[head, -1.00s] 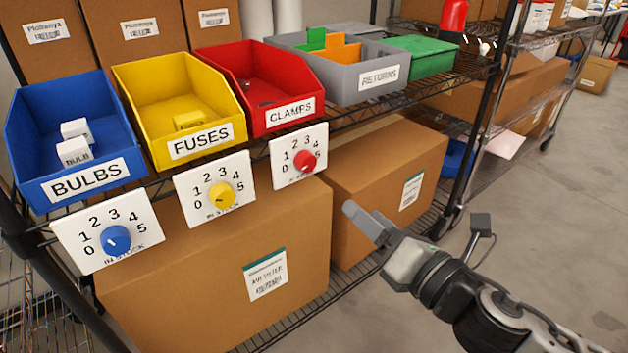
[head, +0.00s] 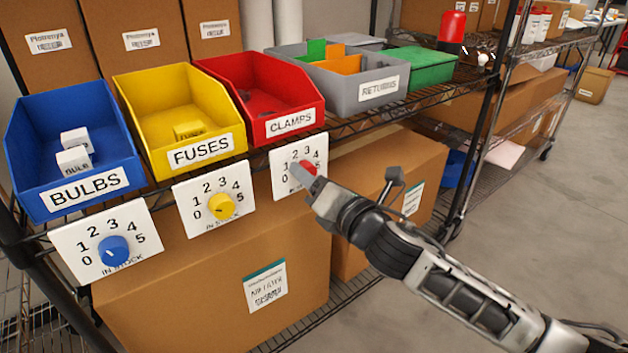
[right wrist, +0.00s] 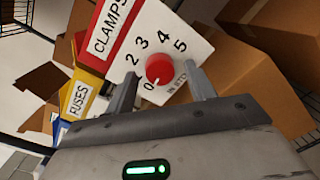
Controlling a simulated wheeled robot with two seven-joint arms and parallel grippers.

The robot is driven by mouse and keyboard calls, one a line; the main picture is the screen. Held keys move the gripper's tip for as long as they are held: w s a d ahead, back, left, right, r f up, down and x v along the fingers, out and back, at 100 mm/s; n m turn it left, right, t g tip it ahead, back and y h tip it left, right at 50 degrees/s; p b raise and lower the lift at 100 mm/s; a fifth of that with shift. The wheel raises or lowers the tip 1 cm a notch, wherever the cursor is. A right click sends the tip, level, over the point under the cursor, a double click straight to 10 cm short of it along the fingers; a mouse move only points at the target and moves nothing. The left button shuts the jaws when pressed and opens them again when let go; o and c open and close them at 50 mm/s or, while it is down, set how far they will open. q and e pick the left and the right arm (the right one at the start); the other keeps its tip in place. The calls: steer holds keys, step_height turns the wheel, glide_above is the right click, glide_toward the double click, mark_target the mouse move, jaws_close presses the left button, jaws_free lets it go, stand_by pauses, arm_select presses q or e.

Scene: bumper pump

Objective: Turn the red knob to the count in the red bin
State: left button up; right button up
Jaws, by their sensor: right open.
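The red bin (head: 291,123) labelled CLAMPS stands on the shelf with a few dark items inside, too indistinct to count. On the white dial plate below it, numbered 0 to 5, is the red knob (head: 309,167), partly hidden by my right gripper (head: 304,176). In the right wrist view the red knob (right wrist: 159,68) shows whole, its white mark towards 0. There my right gripper (right wrist: 163,84) is open, one finger to each side of the knob; I cannot tell whether they touch it. My left gripper is out of view.
A yellow bin (head: 196,152) and a blue bin (head: 85,185) stand to the left, above the yellow knob (head: 221,206) and the blue knob (head: 113,250). A grey returns bin (head: 340,88) is to the right. Large cardboard boxes (head: 205,290) fill the shelf below.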

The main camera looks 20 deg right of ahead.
steer(key=shift+w, duration=0.1)
steer(key=c, duration=1)
